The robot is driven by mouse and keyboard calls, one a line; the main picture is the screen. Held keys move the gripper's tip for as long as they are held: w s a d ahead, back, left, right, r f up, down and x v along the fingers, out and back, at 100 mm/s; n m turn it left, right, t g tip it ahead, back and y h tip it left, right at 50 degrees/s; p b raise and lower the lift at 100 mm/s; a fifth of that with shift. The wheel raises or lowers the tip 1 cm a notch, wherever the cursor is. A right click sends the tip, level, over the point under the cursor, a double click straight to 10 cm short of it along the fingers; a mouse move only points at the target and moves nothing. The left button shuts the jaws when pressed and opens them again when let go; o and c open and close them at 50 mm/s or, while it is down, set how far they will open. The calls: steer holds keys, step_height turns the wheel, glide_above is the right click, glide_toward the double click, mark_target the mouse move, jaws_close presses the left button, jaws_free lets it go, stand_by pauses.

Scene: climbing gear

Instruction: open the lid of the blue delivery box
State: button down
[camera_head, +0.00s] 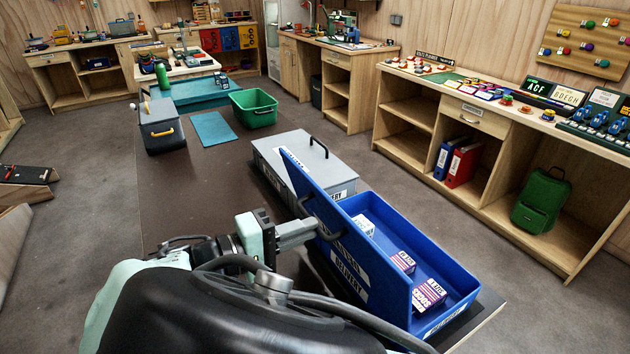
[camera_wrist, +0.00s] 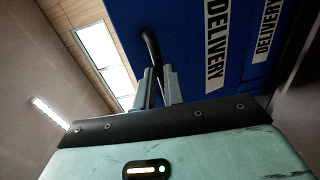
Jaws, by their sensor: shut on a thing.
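The blue delivery box (camera_head: 452,312) stands at the near right end of the dark table. Its lid (camera_head: 345,232) is raised and stands steeply tilted along the box's left side, so the inside shows. Small cartons (camera_head: 428,293) lie in the box. My gripper (camera_head: 310,228) is at the outer face of the lid, shut on the lid's black handle (camera_wrist: 151,52).
A grey delivery box (camera_head: 318,160) with a closed lid stands just behind the blue box. Farther back are a green crate (camera_head: 254,108), a teal mat (camera_head: 213,130) and a grey box with a yellow handle (camera_head: 162,126). Wooden shelving (camera_head: 480,180) runs along the right, across a floor gap.

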steer(key=shift+d+f, duration=0.15)
steer(key=shift+f, duration=0.2)
steer(key=c, duration=1.5)
jaws_free()
steer(key=shift+r, duration=0.1)
steer(key=shift+b+v, duration=2.2)
steer(key=shift+v, duration=6.5)
